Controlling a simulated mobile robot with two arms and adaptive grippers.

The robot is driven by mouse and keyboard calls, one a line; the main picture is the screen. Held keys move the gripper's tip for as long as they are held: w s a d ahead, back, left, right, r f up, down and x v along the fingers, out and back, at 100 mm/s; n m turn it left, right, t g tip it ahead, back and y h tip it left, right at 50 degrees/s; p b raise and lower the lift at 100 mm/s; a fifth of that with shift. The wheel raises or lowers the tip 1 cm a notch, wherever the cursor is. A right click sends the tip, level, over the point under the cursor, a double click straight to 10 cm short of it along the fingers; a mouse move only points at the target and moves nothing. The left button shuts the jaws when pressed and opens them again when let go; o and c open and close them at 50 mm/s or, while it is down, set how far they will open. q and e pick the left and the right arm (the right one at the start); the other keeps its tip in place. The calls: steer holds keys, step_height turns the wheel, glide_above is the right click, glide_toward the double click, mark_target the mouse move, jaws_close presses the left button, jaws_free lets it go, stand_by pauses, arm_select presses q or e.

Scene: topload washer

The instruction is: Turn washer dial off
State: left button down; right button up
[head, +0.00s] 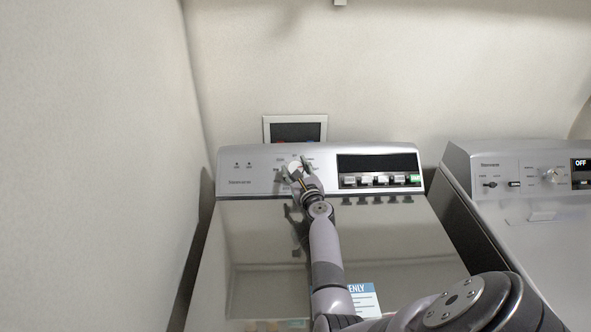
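The silver top-load washer (230,262) stands in front of me with its glossy lid shut. Its control panel (258,166) carries printed labels and a round dial (295,166), which is partly hidden by my gripper. My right gripper (297,172) reaches up over the lid and is right at the dial. Its fingertips overlap the dial in the picture. Whether they touch or grip it is too small to tell. The dial's pointer cannot be read. My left gripper is out of view.
A dark display (377,163) with several buttons below it sits right of the dial. A second machine (530,215) with a display reading OFF (580,163) stands to the right. A wall (100,150) is close on the left. A framed wall box (295,129) is behind the panel.

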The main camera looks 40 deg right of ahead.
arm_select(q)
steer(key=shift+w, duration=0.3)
arm_select(e)
steer(key=c, duration=0.6)
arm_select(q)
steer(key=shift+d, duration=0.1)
arm_select(e)
steer(key=n+y, duration=0.3)
steer(key=shift+d+n, duration=0.1)
steer(key=shift+n, duration=0.3)
steer(key=n+y, duration=0.3)
steer(key=n+g+y+b, duration=0.1)
steer(key=n+y, duration=0.1)
steer(key=n, duration=0.1)
steer(key=n+g+y+b, duration=0.1)
steer(key=n+y, duration=0.1)
steer(key=n, duration=0.1)
steer(key=shift+n+g+y, duration=0.3)
steer(key=shift+y, duration=0.1)
arm_select(q)
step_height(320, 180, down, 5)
steer(key=b, duration=0.2)
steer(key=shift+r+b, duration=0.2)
steer(key=shift+b, duration=0.15)
arm_select(e)
steer(key=n+g+y, duration=0.2)
steer(key=n+g, duration=0.1)
steer(key=n, duration=0.1)
steer(key=shift+n+g, duration=0.3)
steer(key=shift+g, duration=0.1)
